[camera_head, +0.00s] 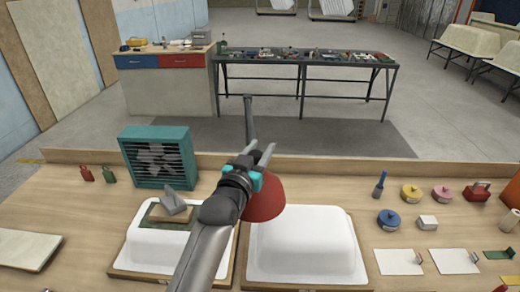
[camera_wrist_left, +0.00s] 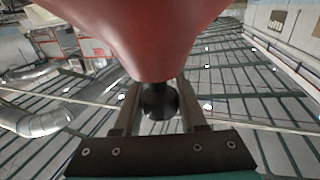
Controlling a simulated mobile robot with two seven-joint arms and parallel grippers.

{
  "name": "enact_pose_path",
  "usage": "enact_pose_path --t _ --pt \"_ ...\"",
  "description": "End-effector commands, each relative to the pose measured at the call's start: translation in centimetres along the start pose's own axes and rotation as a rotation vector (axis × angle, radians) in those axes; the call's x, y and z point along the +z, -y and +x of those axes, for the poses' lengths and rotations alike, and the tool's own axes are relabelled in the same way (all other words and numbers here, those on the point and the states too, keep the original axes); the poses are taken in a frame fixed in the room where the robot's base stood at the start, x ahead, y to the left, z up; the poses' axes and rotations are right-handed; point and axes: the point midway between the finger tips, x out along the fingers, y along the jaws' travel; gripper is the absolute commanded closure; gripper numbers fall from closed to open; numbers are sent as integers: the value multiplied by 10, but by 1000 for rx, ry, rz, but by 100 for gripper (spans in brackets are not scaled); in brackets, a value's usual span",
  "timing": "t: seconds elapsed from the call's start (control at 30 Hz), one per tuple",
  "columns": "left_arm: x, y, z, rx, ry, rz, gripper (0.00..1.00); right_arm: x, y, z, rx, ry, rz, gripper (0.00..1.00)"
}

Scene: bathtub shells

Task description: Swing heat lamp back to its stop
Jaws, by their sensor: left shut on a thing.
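The heat lamp's red shade (camera_head: 265,200) hangs over the gap between two white tub shells, nearer the right one. A dark upright post (camera_head: 248,118) stands behind it; the joint between them is hidden by my gripper. My left gripper (camera_head: 260,152) is at the lamp, covering the left part of the shade. In the left wrist view the red shade (camera_wrist_left: 140,32) fills the top, and a black round knob (camera_wrist_left: 160,100) below it sits between my fingers, which are shut on it. The stop cannot be made out. My right gripper is not in view.
The left tub shell (camera_head: 140,248) carries a green pad and a grey block; the right shell (camera_head: 305,245) is bare. A teal fan heater (camera_head: 158,157) stands at the back left. Tins (camera_head: 411,193), a blue-handled tool (camera_head: 380,185) and white sheets (camera_head: 398,262) lie at right.

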Motion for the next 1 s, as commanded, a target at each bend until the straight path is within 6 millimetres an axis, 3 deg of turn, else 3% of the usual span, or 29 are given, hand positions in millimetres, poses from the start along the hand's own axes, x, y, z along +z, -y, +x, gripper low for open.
enact_pose_path --t 0.07,0.1,0.33,0.67,1.0 --pt "-2 1 0 -3 -4 0 100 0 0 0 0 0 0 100" --pt "-2 1 0 -3 -4 0 55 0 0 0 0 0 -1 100" --pt "-1 1 0 -2 -2 0 29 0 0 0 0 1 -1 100" --pt "0 1 -3 -2 -1 0 29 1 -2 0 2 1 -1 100" --pt "1 1 -41 -2 0 1 29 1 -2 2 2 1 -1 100"
